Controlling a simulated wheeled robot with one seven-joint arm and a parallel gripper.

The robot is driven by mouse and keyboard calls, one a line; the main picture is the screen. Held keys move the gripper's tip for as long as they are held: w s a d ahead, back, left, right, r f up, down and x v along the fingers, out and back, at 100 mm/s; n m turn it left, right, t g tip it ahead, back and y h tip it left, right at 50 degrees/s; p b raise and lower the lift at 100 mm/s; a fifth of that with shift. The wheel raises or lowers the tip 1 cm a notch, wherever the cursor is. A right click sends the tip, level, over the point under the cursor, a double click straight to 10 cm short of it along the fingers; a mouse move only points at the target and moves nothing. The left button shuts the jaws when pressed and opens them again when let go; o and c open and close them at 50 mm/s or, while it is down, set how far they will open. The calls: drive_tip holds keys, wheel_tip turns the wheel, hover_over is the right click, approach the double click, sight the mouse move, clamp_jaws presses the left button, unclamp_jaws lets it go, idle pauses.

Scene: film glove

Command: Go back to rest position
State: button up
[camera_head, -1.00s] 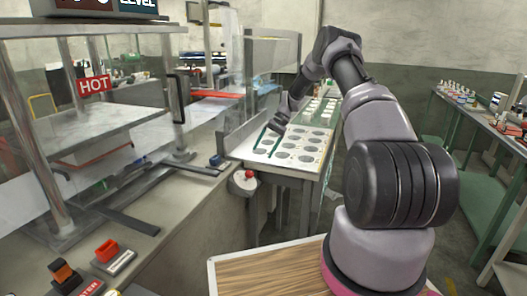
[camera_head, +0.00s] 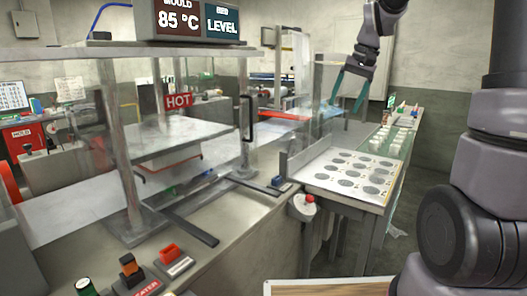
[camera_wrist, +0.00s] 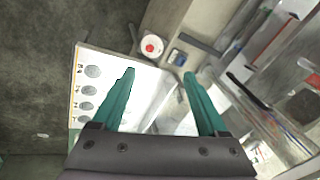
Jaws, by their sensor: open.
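My gripper (camera_head: 350,90) is open and empty, with two green fingers pointing down. In the head view it hangs high in the air, in front of the back wall and above the white tray table (camera_head: 318,172) with dark round spots. The wrist view shows the two fingers apart (camera_wrist: 158,98) with nothing between them. Beneath them there lie part of the spotted table (camera_wrist: 110,64) and the clear-walled press. My arm comes in from the right edge of the head view, and part of it is out of frame.
A red button (camera_head: 310,199) sits at the counter's corner. Orange and red switches (camera_head: 169,252) are at the front. A shelf with white items (camera_head: 392,140) stands behind.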

drive_tip(key=s+r+t, duration=0.2)
drive_tip(key=s, duration=0.9)
drive_tip(key=s+r+m+t, duration=0.1)
drive_tip(key=s+r+t, duration=0.1)
drive_tip(key=s, duration=0.9)
drive_tip(key=shift+s+d+t+h, duration=0.25)
drive_tip(key=shift+d+t+h, duration=0.05)
drive_tip(key=shift+d+t, duration=0.1)
